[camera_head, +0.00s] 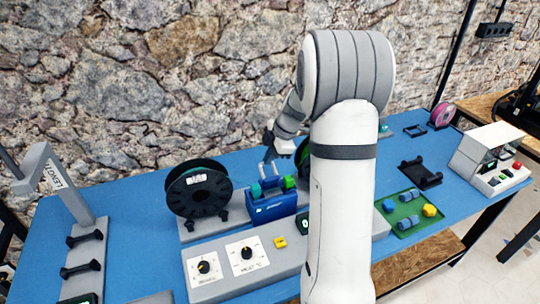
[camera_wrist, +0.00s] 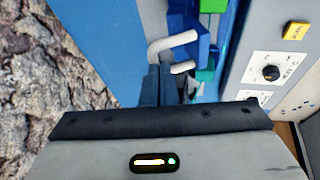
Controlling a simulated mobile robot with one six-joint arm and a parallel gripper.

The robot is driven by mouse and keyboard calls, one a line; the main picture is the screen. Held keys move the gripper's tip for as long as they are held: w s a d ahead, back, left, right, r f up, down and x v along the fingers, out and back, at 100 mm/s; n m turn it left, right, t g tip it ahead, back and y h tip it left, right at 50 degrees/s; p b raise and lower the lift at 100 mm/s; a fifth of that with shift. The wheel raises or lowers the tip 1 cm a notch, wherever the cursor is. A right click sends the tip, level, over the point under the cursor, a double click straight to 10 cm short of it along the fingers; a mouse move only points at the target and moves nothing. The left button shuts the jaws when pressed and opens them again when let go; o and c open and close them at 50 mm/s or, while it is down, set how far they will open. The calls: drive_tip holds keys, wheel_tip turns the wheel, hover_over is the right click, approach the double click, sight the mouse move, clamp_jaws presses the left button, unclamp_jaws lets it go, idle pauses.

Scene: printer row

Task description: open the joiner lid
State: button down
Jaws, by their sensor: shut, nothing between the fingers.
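The joiner is a blue box (camera_head: 272,208) with a green part (camera_head: 289,183) on top, standing on a grey panel at the middle of the table. My gripper (camera_head: 268,152) is over the back left of the joiner, small and partly dark in the head view. In the wrist view its fingers (camera_wrist: 160,72) are shut and empty, close to the prongs; I cannot tell if they touch. The lid's exact angle is unclear.
A black spool (camera_head: 196,190) stands left of the joiner. The grey panel (camera_head: 215,250) in front carries dials and a yellow button (camera_head: 280,242). A green tray (camera_head: 414,222) with blue and yellow pieces lies right. A stone wall (camera_head: 150,70) rises behind. My arm hides the table's middle.

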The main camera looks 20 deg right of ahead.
drive_tip(key=shift+w+f+g, duration=0.3)
drive_tip(key=shift+w+g, duration=0.1)
drive_tip(key=shift+w, duration=0.1)
drive_tip(key=shift+w+f+g, duration=0.25)
drive_tip(key=shift+w+g, duration=0.15)
drive_tip(key=shift+w, duration=0.1)
drive_tip(key=shift+s, duration=0.1)
